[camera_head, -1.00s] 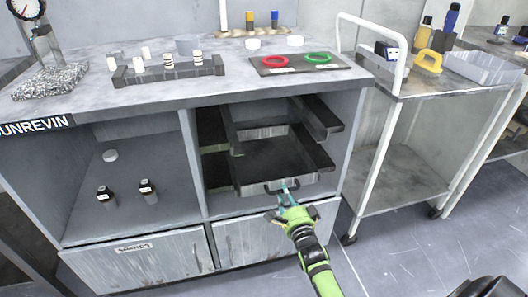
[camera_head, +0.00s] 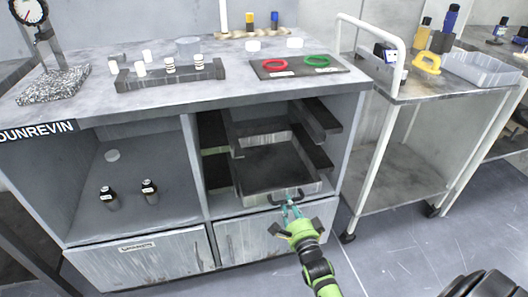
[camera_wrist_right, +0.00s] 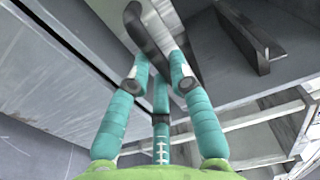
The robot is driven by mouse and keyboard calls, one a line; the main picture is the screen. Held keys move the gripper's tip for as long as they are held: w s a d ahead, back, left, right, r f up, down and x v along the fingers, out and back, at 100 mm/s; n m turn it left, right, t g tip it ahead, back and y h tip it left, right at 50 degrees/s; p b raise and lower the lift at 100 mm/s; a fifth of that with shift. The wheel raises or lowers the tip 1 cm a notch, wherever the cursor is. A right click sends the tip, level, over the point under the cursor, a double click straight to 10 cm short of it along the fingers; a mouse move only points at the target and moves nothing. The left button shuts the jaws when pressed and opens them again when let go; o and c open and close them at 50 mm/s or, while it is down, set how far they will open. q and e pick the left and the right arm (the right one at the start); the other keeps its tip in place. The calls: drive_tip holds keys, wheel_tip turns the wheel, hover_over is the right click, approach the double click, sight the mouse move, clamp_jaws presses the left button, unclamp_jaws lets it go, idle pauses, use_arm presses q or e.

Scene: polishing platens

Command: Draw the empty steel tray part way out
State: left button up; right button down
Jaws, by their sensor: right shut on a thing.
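The steel tray (camera_head: 312,188) is an open, empty tray with a dark inside, in the right bay of the cabinet below the bench top. It juts out past the bay's front. A dark bar handle (camera_head: 289,202) is fixed to its front wall. My right gripper (camera_head: 290,209), with teal fingers, is shut on this handle. In the right wrist view the fingers (camera_wrist_right: 160,75) close around the dark handle (camera_wrist_right: 150,38) against the tray's pale front. My left gripper is not in view.
Dark runners (camera_head: 316,118) line the bay above the tray. Two dark bottles (camera_head: 150,191) stand in the left bay. A white-railed trolley (camera_head: 400,170) stands to the right. The bench top holds a dark rack (camera_head: 168,75) and a mat with red and green rings (camera_head: 318,61). Floor in front is clear.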

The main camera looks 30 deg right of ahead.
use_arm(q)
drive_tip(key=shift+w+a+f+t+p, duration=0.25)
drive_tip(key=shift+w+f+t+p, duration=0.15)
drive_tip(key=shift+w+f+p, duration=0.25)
use_arm(e)
drive_tip(key=v, duration=0.3)
drive_tip(key=shift+s, duration=0.15)
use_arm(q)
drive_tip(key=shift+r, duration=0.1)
use_arm(e)
drive_tip(key=c, duration=1)
unclamp_jaws()
drive_tip(key=shift+c, duration=0.2)
